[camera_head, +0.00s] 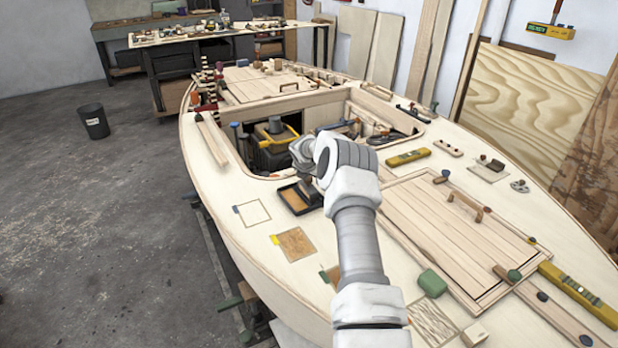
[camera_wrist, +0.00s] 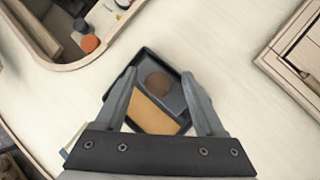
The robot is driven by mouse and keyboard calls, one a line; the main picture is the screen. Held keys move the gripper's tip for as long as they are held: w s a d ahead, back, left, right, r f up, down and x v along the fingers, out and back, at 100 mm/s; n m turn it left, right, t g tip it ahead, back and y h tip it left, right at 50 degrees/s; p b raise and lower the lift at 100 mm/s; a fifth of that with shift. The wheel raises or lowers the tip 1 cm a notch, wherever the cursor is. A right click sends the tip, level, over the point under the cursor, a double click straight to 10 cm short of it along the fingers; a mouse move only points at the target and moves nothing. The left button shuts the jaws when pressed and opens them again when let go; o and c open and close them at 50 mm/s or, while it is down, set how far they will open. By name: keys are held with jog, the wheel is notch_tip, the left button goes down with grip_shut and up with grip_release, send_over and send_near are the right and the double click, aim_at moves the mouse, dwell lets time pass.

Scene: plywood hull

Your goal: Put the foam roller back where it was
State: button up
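A black tray (camera_head: 298,199) lies on the pale deck beside the big opening, with a tan area inside it. In the wrist view the tray (camera_wrist: 148,54) is below my gripper (camera_wrist: 160,74). Its tan part is nearest the wrist, and a round brown patch (camera_wrist: 158,83) shows on its dark part, between my fingers. My fingers are spread apart with a gap on both sides of the patch. In the head view my gripper (camera_head: 311,184) is partly hidden by my own wrist. I cannot clearly make out the foam roller in either view.
The opening's rim (camera_head: 262,178) lies just past the tray, with tools inside. A slatted hatch (camera_head: 440,222) lies to the right. A tan square (camera_head: 296,244) and a green block (camera_head: 432,283) lie nearer.

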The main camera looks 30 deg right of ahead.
jog(key=shift+r, duration=0.1)
jog(key=s+a+r+m, duration=0.2)
jog(key=s+a+r, duration=0.25)
jog(key=r, duration=0.25)
jog(key=s+a+r+m, duration=0.1)
jog(key=s+a+r, duration=0.2)
jog(key=a+r, duration=0.3)
jog(key=s+a+r+m, duration=0.2)
jog(key=s+a+r, duration=0.1)
jog(key=r, duration=0.6)
jog(key=s+a+r+m, duration=0.6)
jog(key=s+a+r, duration=0.25)
jog(key=s, duration=0.25)
jog(key=s+a+m+y, duration=0.1)
jog(key=s+a+m, duration=0.3)
jog(key=s, duration=0.4)
jog(key=s+a+f+m+y, duration=0.1)
jog(key=s+a+m, duration=0.3)
jog(key=s, duration=0.5)
jog(key=s+a+m+y, duration=0.2)
jog(key=s+a+m, duration=0.3)
jog(key=s, duration=0.3)
jog(key=shift+s+f, duration=0.2)
jog(key=shift+s, duration=0.2)
